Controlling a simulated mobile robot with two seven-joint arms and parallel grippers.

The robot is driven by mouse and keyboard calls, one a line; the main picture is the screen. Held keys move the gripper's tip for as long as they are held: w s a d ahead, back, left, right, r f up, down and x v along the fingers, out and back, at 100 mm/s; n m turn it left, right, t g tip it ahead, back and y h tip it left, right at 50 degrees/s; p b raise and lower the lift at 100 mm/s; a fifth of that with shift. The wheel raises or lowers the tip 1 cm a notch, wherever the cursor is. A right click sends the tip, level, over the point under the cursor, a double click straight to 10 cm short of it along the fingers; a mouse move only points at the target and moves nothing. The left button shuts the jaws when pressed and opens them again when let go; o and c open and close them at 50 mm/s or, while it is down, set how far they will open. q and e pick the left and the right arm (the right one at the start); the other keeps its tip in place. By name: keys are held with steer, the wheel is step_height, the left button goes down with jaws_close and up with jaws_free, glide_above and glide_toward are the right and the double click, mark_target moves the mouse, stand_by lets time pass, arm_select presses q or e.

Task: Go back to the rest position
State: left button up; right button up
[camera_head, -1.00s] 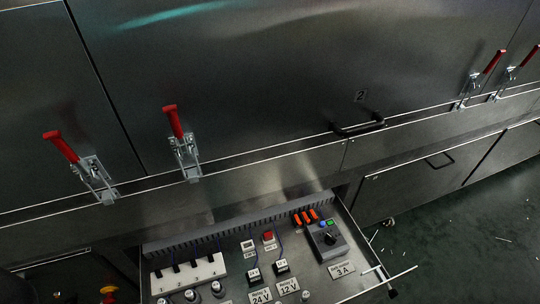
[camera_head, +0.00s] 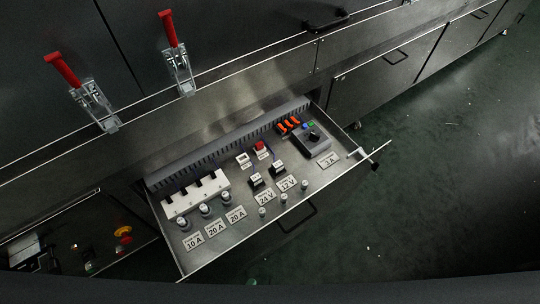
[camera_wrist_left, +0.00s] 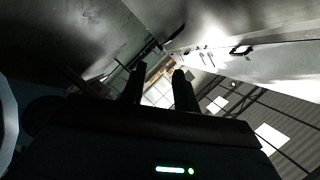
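My left gripper (camera_wrist_left: 157,88) shows in the left wrist view as two dark fingers set apart with a gap between them. Nothing is seen between the fingers, and the gripper looks open. It points toward a bright room background, away from the drawer. The head view shows neither gripper.
Two red-handled toggle clamps stand upright on the dryer front, one at left (camera_head: 92,98) and one further right (camera_head: 176,58). An emergency stop button (camera_head: 123,233) is at lower left. Closed cabinet doors (camera_head: 385,75) run to the right.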

arm_select(q)
steer(key=s+a+f+n+g+y, duration=0.2)
steer(key=s+a+n+g+y, duration=0.45)
steer(key=a+n, duration=0.4)
steer(key=s+a+r+n+g+y, duration=0.1)
steer(key=s+a+r+n+g, duration=0.3)
steer(key=s, duration=0.4)
steer(key=s+a+r+n+g+y, duration=0.2)
steer(key=s+a+r+n+g, duration=0.15)
steer(key=s+r+g, duration=0.35)
steer(key=w+d+f+m+t+h, duration=0.1)
steer(key=w+d+f+t+h, duration=0.15)
steer(key=w+f+t, duration=0.8)
steer(key=w+r+t+p, duration=0.1)
steer(key=w+r+p, duration=0.1)
steer(key=r+p, duration=0.7)
steer(key=w+r+t+p, duration=0.2)
steer(key=w+r+p, duration=0.1)
steer(key=r+p, duration=0.7)
steer(key=shift+a+r, duration=0.2)
steer(key=shift+r, duration=0.3)
arm_select(e)
steer(key=w+r+t, duration=0.1)
steer(key=w+r, duration=0.1)
steer(key=r, duration=0.7)
steer(key=w+r+t, duration=0.1)
steer(key=w+r, duration=0.2)
steer(key=r, duration=0.7)
steer(key=shift+w+t, duration=0.3)
steer(key=shift+w, duration=0.05)
